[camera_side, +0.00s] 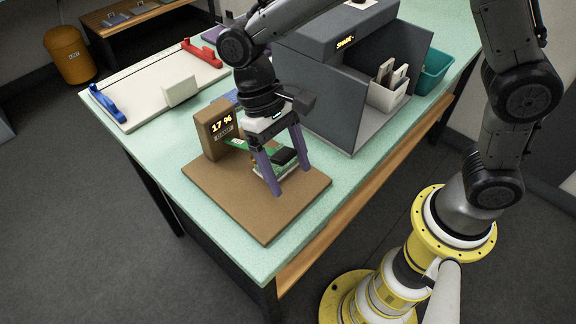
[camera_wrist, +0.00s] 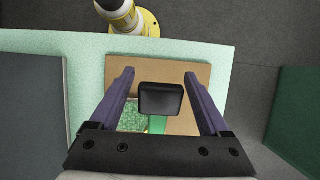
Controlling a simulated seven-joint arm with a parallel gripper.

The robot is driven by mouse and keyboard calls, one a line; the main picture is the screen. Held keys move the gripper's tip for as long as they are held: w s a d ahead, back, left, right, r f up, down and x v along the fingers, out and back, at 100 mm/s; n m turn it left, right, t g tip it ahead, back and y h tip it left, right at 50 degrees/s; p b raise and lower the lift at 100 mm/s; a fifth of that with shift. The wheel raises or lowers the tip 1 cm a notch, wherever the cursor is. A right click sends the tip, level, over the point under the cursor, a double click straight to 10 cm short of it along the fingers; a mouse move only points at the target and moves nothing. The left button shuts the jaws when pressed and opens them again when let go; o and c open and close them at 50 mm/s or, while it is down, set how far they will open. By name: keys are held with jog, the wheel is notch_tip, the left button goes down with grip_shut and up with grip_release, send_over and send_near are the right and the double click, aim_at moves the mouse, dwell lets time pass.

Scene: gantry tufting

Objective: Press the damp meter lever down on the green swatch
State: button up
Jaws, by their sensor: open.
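The green swatch (camera_wrist: 132,118) shows partly in the wrist view, below the pad and lever. My gripper (camera_side: 290,192) is open, its two purple fingers pointing down on either side of the pad; in the wrist view (camera_wrist: 160,75) there are gaps on both sides.
A grey booth (camera_side: 310,95) with a lit sign stands behind my gripper, holding a white bin (camera_side: 388,96). A teal bin (camera_side: 434,70) is beside it. A white board (camera_side: 140,85) with blue and red end pieces lies at the back left. The board's front is clear.

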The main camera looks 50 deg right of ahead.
jog(key=shift+c, duration=0.2)
grip_shut()
dwell(1.1)
jog(key=shift+f, duration=0.1)
